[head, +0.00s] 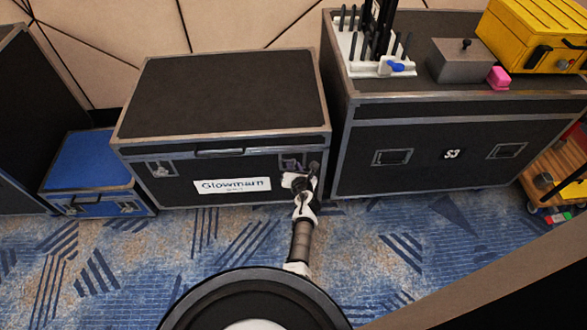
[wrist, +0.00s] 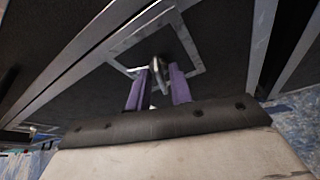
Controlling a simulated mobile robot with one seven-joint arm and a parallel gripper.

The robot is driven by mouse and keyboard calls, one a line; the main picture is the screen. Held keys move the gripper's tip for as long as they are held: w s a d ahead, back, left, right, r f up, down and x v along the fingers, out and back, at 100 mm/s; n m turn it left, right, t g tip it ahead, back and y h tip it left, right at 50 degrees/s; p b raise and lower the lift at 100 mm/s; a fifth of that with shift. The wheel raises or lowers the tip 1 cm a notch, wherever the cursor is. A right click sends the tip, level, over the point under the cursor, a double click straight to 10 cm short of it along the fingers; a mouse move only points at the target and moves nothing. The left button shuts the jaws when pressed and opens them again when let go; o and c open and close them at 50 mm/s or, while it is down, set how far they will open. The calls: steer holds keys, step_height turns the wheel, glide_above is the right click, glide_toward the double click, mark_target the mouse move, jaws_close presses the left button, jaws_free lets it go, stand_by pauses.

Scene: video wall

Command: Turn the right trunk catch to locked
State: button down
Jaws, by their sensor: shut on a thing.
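The black trunk (head: 225,85) with metal edges and a white "Glowmann" label stands against the wall with its lid closed. Its left catch (head: 160,169) is in plain view on the front. The right catch is mostly hidden behind my gripper (head: 291,164) in the head view. In the wrist view, the purple fingers of my gripper (wrist: 158,88) are shut on the small metal turning piece of the right catch (wrist: 157,65). The piece sits inside a square metal frame on the trunk's front. I cannot tell whether the catch is locked.
A blue case (head: 92,160) stands left of the trunk. A larger black case (head: 430,150) stands close on the right, carrying a yellow box (head: 530,35), a grey box (head: 460,62) and a white tool rack (head: 368,55). Patterned carpet (head: 220,240) lies open in front.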

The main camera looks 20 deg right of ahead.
steer(key=shift+d+f+m+t+y+b, duration=0.15)
steer(key=shift+m+t+y+b, duration=0.65)
steer(key=shift+m, duration=1)
steer(key=shift+d+f+m+t+y+b, duration=0.15)
steer(key=shift+m+t+y+b, duration=0.4)
steer(key=shift+m+b, duration=0.9)
steer(key=shift+d+f+m+t+y+b, duration=0.15)
steer(key=shift+m+t+y+b, duration=0.55)
steer(key=shift+m, duration=1.45)
steer(key=shift+a+t, duration=0.1)
steer(key=shift+t, duration=0.15)
steer(key=c, duration=1.6)
jaws_free()
steer(key=shift+s+f, duration=0.15)
